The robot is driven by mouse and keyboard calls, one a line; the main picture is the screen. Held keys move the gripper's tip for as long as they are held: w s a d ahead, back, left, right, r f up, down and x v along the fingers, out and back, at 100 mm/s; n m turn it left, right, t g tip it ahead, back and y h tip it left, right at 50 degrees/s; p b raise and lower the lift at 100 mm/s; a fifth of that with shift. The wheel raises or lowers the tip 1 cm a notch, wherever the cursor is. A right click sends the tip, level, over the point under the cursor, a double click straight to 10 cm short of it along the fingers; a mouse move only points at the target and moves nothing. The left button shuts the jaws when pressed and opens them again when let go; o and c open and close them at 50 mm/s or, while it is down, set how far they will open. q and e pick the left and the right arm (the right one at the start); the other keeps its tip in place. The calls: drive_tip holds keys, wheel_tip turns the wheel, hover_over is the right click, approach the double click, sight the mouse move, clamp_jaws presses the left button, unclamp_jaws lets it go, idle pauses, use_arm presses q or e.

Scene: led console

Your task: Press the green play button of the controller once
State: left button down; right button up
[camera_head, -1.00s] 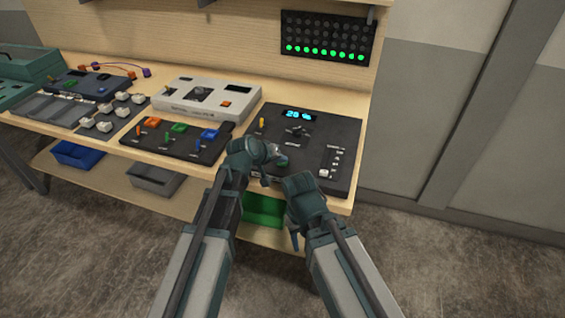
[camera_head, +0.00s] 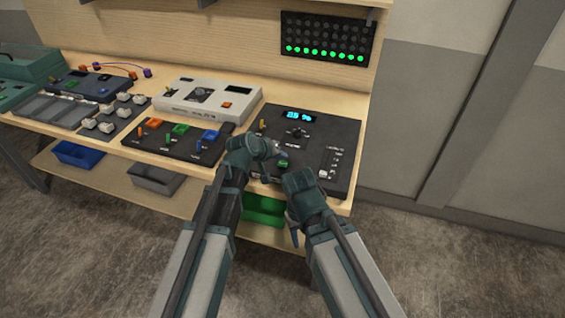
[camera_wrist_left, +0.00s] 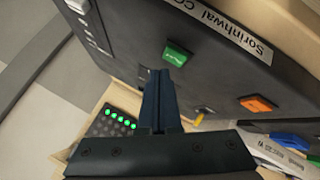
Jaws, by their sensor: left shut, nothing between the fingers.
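The controller (camera_head: 262,128) is a dark box at the right end of the table, with a lit blue display (camera_head: 299,116), a knob and sliders. Its green play button (camera_head: 284,163) is near the front edge; it also shows in the left wrist view (camera_wrist_left: 176,53). My left gripper (camera_head: 280,153) is shut and empty, just behind the button in the head view. In the left wrist view its closed fingers (camera_wrist_left: 160,74) end beside the button; whether they touch it I cannot tell. My right gripper (camera_head: 294,237) hangs in front of the table edge, its jaws unclear.
An LED panel (camera_head: 326,38) on the back board has its bottom row lit green. Left of the controller are a dark panel with coloured buttons (camera_head: 130,142) and a light grey console (camera_head: 166,101). Blue, grey and green bins sit on the lower shelf.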

sight(281, 165)
use_arm(q)
wheel_tip(281, 165, up, 5)
drive_tip(key=p, duration=0.4)
drive_tip(key=shift+f, duration=0.15)
idle(0.4)
drive_tip(key=s+a+f+m+g+y, duration=0.2)
drive_tip(key=s, duration=0.6)
drive_tip(key=s+a+f+m+g+y, duration=0.1)
drive_tip(key=s+f+g+y, duration=0.1)
drive_tip(key=s, duration=0.7)
drive_tip(key=s+a+f+m+g+y, duration=0.2)
drive_tip(key=s+g, duration=0.1)
drive_tip(key=s, duration=0.5)
drive_tip(key=shift+s+a+f+m+g+y, duration=0.3)
drive_tip(key=shift+s+g+y, duration=0.05)
drive_tip(key=shift+g+y, duration=0.05)
